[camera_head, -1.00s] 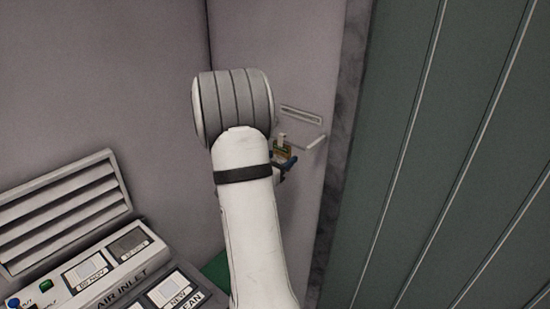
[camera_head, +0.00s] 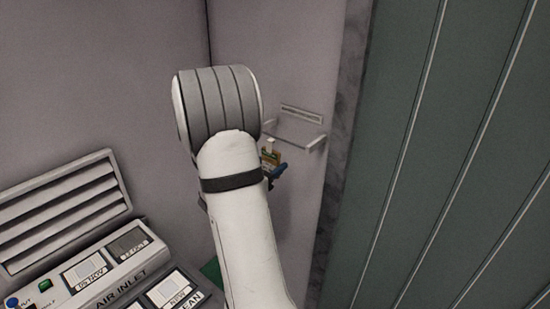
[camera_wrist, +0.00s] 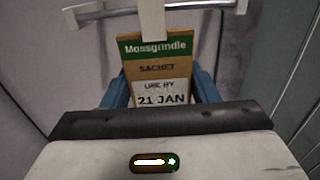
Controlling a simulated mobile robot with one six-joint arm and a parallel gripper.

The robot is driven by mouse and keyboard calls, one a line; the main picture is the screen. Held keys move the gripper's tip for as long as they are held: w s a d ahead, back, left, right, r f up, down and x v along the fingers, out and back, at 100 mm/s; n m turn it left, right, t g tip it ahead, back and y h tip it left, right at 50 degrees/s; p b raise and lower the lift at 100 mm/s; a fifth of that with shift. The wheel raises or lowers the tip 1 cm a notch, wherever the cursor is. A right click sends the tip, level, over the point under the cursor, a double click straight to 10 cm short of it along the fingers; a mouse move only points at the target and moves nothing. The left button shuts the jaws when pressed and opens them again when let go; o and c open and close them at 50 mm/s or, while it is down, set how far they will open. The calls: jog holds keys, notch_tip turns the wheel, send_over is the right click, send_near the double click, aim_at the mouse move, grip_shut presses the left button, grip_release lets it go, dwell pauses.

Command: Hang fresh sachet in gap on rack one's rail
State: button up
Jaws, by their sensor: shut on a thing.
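The sachet (camera_wrist: 160,68) fills the middle of the wrist view. It is brown with a green band reading "Mossgrindle" and a white label, "USE BY 21 JAN". A white hanger strip (camera_wrist: 151,20) rises from its top. My gripper (camera_wrist: 159,82) has blue fingers, shut on the sachet from both sides. In the head view the sachet (camera_head: 271,155) shows small beside my arm, above a blue finger (camera_head: 279,171). The pale rail (camera_head: 290,142) juts from the wall, up and right of the sachet. In the wrist view the strip crosses the rail (camera_wrist: 105,12); I cannot tell whether they touch.
A slotted plate (camera_head: 302,114) is on the wall above the rail. A green ribbed panel (camera_head: 450,150) stands close on the right. An air inlet console (camera_head: 125,265) with a louvred vent (camera_head: 65,210) is at lower left. My arm hides part of the wall.

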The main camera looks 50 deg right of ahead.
jog(key=shift+s+a, duration=0.2)
jog(key=shift+a, duration=1.75)
jog(key=w+a+f+n+t+y, duration=0.3)
jog(key=w+a+n+t+y, duration=0.1)
jog(key=a, duration=0.6)
jog(key=w+a+f+n+t+y, duration=0.3)
jog(key=w+a+n+t+y, duration=0.1)
jog(key=a, duration=0.6)
jog(key=w+a+f+n+t+y, duration=0.3)
jog(key=w+a+t, duration=0.4)
jog(key=a, duration=0.4)
jog(key=w+n+y, duration=0.1)
jog(key=n, duration=0.1)
jog(key=shift+w+f+n+t+y, duration=0.2)
jog(key=shift+n+t+y, duration=0.1)
jog(key=shift+y, duration=0.1)
